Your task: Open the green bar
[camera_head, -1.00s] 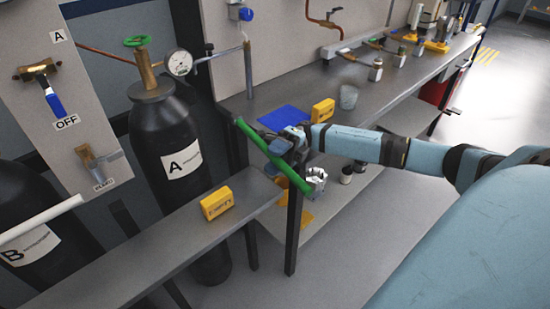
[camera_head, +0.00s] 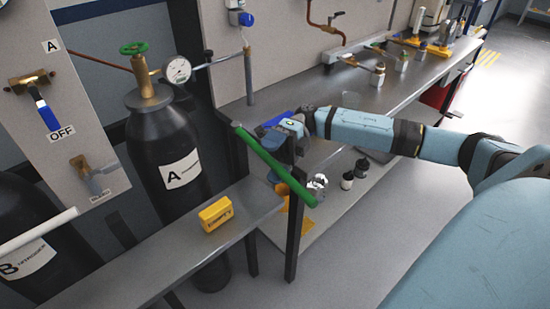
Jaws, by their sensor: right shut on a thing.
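The green bar (camera_head: 262,151) is a long straight rod that slants from the front corner of the rear bench down to the right, across the gap between the two benches. My right arm comes in from the right, over the rear bench. Its gripper (camera_head: 284,162) is shut on the bar near the middle of its length. The fingertips are dark and small, and partly hidden by the bar. My left gripper is not in view.
The near bench (camera_head: 150,252) carries a yellow box (camera_head: 215,213). Gas cylinder A (camera_head: 165,150) stands behind it. The rear bench (camera_head: 400,85) holds several fittings. A shelf below it holds a silver vessel (camera_head: 318,187) and two dark bottles. Floor at right is clear.

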